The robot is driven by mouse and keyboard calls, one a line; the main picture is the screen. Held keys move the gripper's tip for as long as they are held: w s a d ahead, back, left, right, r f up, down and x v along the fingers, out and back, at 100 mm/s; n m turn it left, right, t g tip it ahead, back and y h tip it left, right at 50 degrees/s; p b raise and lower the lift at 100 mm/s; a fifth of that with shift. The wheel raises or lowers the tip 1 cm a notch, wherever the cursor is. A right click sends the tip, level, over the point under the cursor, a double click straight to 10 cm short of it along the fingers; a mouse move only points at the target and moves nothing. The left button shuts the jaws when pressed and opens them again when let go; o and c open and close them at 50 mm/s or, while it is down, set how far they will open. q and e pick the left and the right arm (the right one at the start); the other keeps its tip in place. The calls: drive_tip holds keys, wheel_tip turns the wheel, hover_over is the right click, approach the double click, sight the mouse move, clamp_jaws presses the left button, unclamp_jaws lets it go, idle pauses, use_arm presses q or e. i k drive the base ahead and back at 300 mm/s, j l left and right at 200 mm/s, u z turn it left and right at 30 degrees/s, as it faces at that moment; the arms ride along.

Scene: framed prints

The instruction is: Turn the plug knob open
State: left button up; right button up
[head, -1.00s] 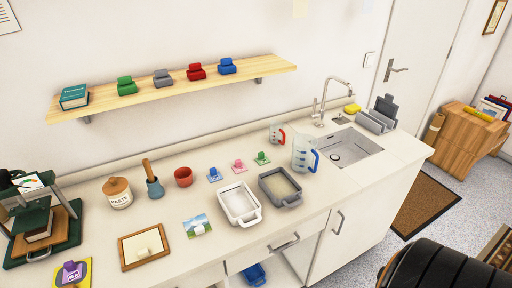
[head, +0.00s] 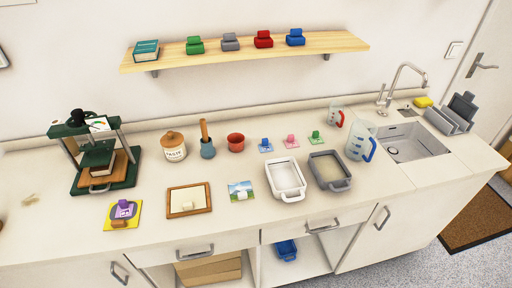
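The steel sink (head: 418,142) is set into the counter at the right, with a tall curved faucet (head: 398,78) behind its left rear corner. A small dark flat piece (head: 408,112) lies on the counter between the faucet and the sink. I cannot make out a plug knob clearly, nor whether it is turned. A round drain shows faintly in the basin (head: 393,151). Neither of my grippers is in view.
A measuring jug (head: 360,142) stands left of the sink; a yellow sponge (head: 423,102) and grey rack (head: 448,120) stand behind it. Grey (head: 329,171) and white trays (head: 286,179) sit nearer the middle. A green press (head: 105,160) stands left.

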sight(406, 108)
drive_tip(key=u, duration=0.4)
drive_tip(key=l+u, duration=0.4)
drive_tip(key=l, duration=0.25)
drive_tip(key=k+l+u, duration=0.15)
drive_tip(key=l+u, duration=0.2)
drive_tip(key=l, duration=0.3)
